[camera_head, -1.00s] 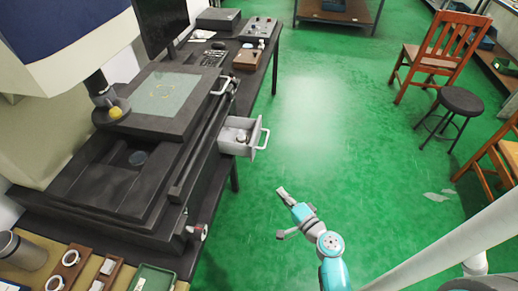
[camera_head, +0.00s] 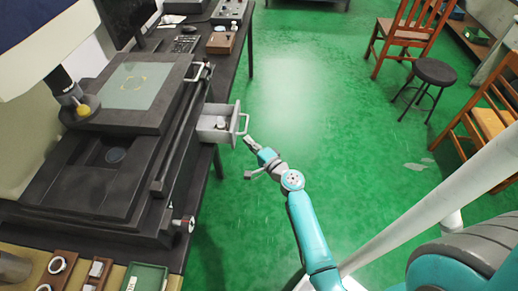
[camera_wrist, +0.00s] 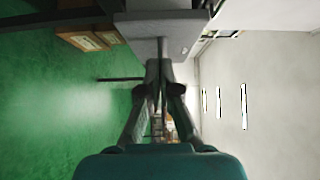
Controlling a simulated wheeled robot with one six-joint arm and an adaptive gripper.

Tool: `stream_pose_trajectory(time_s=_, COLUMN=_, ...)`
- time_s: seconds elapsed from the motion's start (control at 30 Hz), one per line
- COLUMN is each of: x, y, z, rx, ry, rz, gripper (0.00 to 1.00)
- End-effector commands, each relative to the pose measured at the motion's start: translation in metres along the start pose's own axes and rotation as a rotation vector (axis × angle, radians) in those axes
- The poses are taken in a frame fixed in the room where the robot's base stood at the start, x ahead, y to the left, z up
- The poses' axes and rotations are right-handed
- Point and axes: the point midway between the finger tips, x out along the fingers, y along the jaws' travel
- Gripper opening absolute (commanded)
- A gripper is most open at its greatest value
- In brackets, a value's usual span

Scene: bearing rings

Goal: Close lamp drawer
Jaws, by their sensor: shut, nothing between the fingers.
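The lamp drawer (camera_head: 214,136) is a light grey box pulled out from the side of the dark machine bench. A small round item lies inside it. Its pale bar handle (camera_head: 241,124) is on the right-hand front. My gripper (camera_head: 247,140) is shut and empty, its tip close to the drawer front just below the handle. I cannot tell whether it touches. In the wrist view the grey drawer front (camera_wrist: 150,28) is at the top, ahead of my shut gripper (camera_wrist: 160,68).
The dark measuring machine (camera_head: 130,130) stands on the bench at the left. A green tray (camera_head: 146,279) and wooden holders with rings (camera_head: 58,265) lie at the front left. A black stool (camera_head: 430,75) and wooden chairs (camera_head: 408,32) stand right. The green floor between is clear.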

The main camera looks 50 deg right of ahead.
Motion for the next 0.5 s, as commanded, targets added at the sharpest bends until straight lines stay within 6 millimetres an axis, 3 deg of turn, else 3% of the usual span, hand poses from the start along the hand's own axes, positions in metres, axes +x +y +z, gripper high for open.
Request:
stream_pose_trajectory(time_s=0.2, x=0.016, y=0.001, z=0.018, rx=0.0, ry=-0.002, rz=0.001, gripper=0.0)
stream_pose_trajectory(time_s=0.5, x=0.02, y=0.001, z=0.022, rx=0.0, ry=0.0, rz=0.002, gripper=0.0)
